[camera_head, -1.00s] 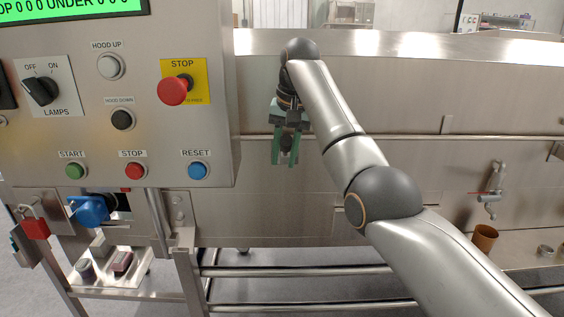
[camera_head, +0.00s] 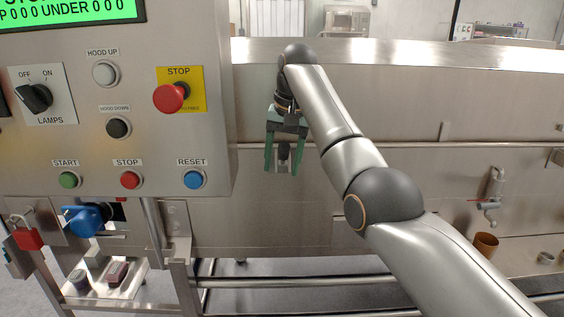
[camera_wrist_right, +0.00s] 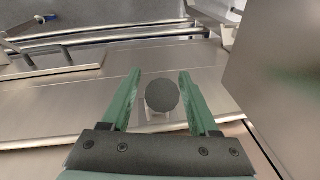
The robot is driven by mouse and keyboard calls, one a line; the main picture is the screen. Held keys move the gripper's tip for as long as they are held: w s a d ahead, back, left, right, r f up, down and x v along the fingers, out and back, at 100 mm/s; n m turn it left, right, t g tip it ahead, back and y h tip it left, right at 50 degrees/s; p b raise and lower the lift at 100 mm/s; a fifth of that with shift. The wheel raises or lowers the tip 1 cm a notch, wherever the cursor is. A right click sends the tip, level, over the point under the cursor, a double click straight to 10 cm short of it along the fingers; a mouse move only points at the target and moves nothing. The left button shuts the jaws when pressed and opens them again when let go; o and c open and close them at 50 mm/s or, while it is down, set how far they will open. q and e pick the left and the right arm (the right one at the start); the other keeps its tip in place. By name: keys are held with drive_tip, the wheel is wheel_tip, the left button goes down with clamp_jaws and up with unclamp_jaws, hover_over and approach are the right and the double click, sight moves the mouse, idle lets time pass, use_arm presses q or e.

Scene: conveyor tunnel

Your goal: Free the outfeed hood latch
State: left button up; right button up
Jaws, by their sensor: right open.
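My right gripper (camera_head: 283,156) hangs in front of the steel hood wall (camera_head: 390,170), just right of the control panel. Its green fingers are open. A dark round knob (camera_head: 283,151) shows between the fingers. In the right wrist view the knob's round grey face (camera_wrist_right: 162,96) sits between the two green fingers (camera_wrist_right: 158,100), with a gap on both sides. I cannot tell from these views whether this knob is the latch. My left gripper is not in view.
The control panel (camera_head: 140,135) with its red stop button (camera_head: 171,97) stands close to the left of my right gripper. A blue handle (camera_head: 85,219) and red padlock (camera_head: 27,238) are below it. A tap (camera_head: 492,195) and brown cup (camera_head: 485,245) are at the right.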

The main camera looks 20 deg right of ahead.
drive_tip(key=shift+r, duration=0.1)
drive_tip(key=p+v, duration=0.4)
drive_tip(key=v, duration=0.8)
drive_tip(key=shift+r+p, duration=0.2)
drive_tip(key=shift+p, duration=0.1)
drive_tip(key=shift+f, duration=0.1)
